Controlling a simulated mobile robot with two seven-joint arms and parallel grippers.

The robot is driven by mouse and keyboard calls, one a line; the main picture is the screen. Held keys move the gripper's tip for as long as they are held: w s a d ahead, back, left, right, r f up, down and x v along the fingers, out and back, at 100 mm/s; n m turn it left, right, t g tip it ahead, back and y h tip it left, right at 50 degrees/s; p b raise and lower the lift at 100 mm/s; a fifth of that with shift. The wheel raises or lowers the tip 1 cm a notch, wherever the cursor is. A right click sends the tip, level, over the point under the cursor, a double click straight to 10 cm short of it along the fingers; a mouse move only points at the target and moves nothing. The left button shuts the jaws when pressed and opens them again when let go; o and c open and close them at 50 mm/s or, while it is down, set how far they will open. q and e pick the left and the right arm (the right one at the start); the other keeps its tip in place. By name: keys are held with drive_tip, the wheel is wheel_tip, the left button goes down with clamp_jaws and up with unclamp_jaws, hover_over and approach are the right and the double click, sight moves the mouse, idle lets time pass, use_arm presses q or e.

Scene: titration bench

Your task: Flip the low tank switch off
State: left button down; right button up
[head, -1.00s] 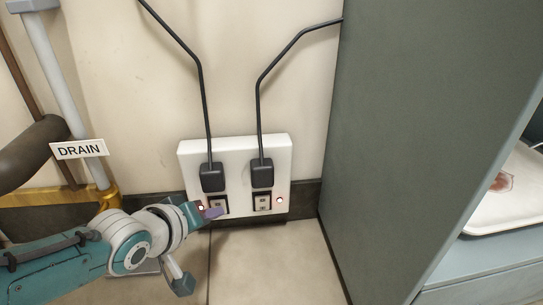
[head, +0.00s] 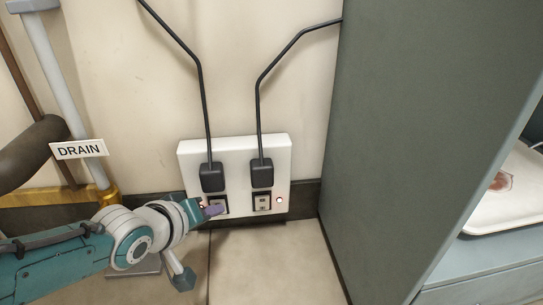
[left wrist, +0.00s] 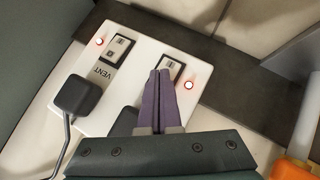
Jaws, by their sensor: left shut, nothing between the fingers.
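A white double socket panel (head: 235,150) is on the wall low down. Its left switch (head: 218,203) sits below the left black plug (head: 212,177). My left gripper (head: 217,210) is shut and empty, its purple fingertips at the lower part of this switch. In the left wrist view the closed fingers (left wrist: 160,74) overlap the same switch (left wrist: 172,67), and a lit red lamp (left wrist: 189,85) is beside it. Its label is hidden behind the fingers. I cannot tell whether the tips touch the rocker. My right gripper is not in view.
The other switch (left wrist: 117,48) is labelled VENT and has its own lit lamp (left wrist: 99,41). Its plug (head: 262,173) is above it in the head view. A grey cabinet side (head: 425,110) stands to the right. A DRAIN sign (head: 78,149) and pipe are at left.

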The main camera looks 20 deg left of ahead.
use_arm(q)
drive_tip(key=shift+w+a, duration=0.1)
drive_tip(key=shift+f, duration=0.1)
drive_tip(key=shift+w+d+f, duration=0.2)
drive_tip(key=shift+d, duration=0.35)
drive_tip(key=shift+w, duration=0.1)
drive_tip(key=shift+w+a, duration=0.1)
